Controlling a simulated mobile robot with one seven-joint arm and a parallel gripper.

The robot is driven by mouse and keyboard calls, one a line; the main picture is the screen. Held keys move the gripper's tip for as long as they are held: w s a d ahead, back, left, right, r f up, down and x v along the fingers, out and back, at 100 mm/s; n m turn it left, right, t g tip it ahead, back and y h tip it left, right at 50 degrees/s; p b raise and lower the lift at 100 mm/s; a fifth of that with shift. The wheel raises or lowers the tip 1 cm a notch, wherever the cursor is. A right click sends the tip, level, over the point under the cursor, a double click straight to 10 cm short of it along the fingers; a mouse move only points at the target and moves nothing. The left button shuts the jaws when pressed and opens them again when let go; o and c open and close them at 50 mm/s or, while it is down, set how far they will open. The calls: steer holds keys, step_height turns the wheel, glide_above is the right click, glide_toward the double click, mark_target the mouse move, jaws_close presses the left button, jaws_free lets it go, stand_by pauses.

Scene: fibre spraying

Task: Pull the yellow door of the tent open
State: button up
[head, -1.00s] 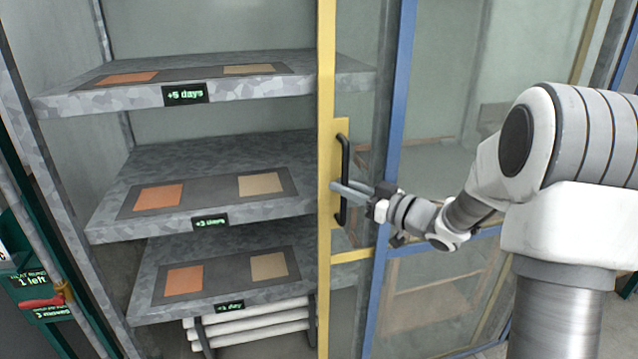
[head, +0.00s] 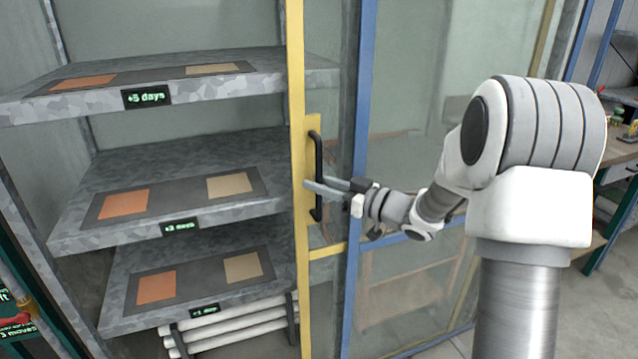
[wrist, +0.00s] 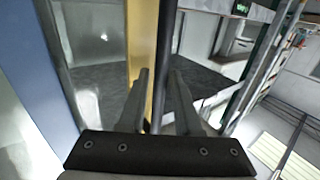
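The yellow door (head: 297,120) is a tall yellow frame with a glass pane, and the open shelves show to its left. Its black bar handle (head: 316,175) stands upright on a yellow plate. My gripper (head: 318,186) is at the middle of the handle, coming from the right. In the wrist view, the handle (wrist: 168,50) runs between the two fingers of my gripper (wrist: 159,72). The fingers are apart, with a gap visible beside the bar. The yellow door edge (wrist: 141,40) is just left of the handle there.
A blue frame post (head: 357,150) with glass stands right of the yellow door. Grey shelves (head: 60,232) with orange and tan patches fill the left. White rolls (head: 225,333) lie below them. A workbench (head: 622,150) is at the far right.

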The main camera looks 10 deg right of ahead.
steer(key=p+v, duration=0.2)
steer(key=v, duration=1.5)
steer(key=shift+d, duration=0.1)
